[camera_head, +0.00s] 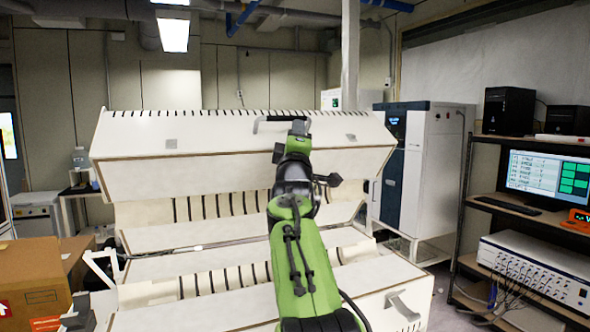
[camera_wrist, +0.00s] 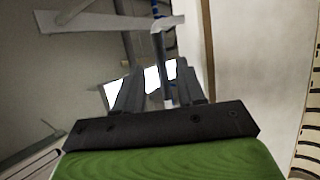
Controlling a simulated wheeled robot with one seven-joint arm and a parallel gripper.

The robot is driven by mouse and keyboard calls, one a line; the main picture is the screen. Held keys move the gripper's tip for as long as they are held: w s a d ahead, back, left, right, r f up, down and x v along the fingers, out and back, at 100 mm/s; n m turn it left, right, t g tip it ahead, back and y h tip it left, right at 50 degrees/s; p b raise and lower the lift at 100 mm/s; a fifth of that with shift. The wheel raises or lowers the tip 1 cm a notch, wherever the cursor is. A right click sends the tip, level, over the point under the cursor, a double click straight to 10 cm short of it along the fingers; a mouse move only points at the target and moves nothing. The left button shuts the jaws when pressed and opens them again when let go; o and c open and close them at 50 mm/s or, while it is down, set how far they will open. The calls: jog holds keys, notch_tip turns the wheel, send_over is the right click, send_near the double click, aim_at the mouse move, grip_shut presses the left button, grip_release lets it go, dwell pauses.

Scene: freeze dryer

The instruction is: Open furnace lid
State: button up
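The furnace is a long white box, and its lid (camera_head: 235,145) is raised above the base (camera_head: 215,306), with the dark-lined interior (camera_head: 225,205) showing between them. A grey bar handle (camera_head: 268,119) sits at the top middle of the lid. My gripper (camera_head: 299,127) is at the right end of this handle. In the wrist view my gripper's two fingers (camera_wrist: 160,90) stand apart, with the grey handle bar (camera_wrist: 157,55) reaching between them. Bright gaps show on both sides of the bar, so the fingers do not look closed on it. The fingertips are small and partly hidden in the head view.
A second handle (camera_head: 402,306) is on the furnace base front at right. Cardboard boxes (camera_head: 35,275) stand at left. A shelf rack (camera_head: 508,207) with a monitor (camera_head: 548,174) stands at right. A blue-and-white cabinet (camera_head: 425,165) stands behind the furnace.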

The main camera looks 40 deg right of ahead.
jog(key=b+v, duration=0.5)
jog(key=v, duration=0.7)
jog(key=shift+s+a+f+b, duration=0.2)
jog(key=shift+f+b, duration=0.1)
jog(key=shift+b, duration=0.05)
